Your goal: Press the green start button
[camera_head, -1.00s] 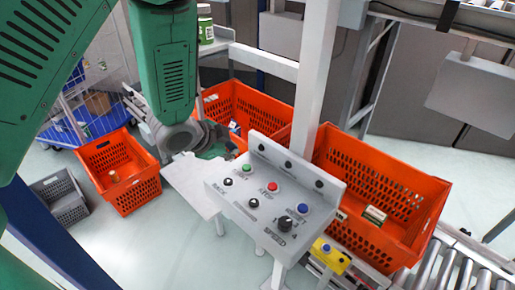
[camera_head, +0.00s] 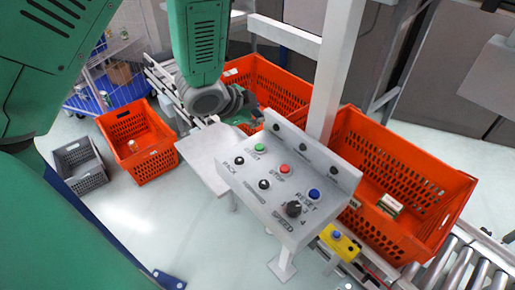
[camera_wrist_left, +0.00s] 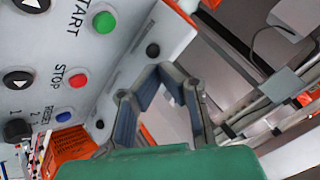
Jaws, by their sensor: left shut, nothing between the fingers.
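The green start button (camera_head: 260,148) sits at the upper left of the grey control panel (camera_head: 262,207), beside the red stop button (camera_head: 285,169) and blue reset button (camera_head: 314,194). In the left wrist view the green button (camera_wrist_left: 104,22) is at upper left, beside the START label. My left gripper (camera_head: 246,112) is near the panel's far left corner, partly hidden behind my own wrist. In the wrist view its fingers (camera_wrist_left: 164,72) are shut and empty, to the lower right of the green button; a gap to the button shows. My right gripper is out of view.
Orange totes (camera_head: 145,160) stand left of and behind the panel. A raised back plate (camera_head: 312,150) and a white post (camera_head: 340,70) rise by the panel. A yellow box with a blue button (camera_head: 340,243) and a roller conveyor (camera_head: 460,268) are at lower right.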

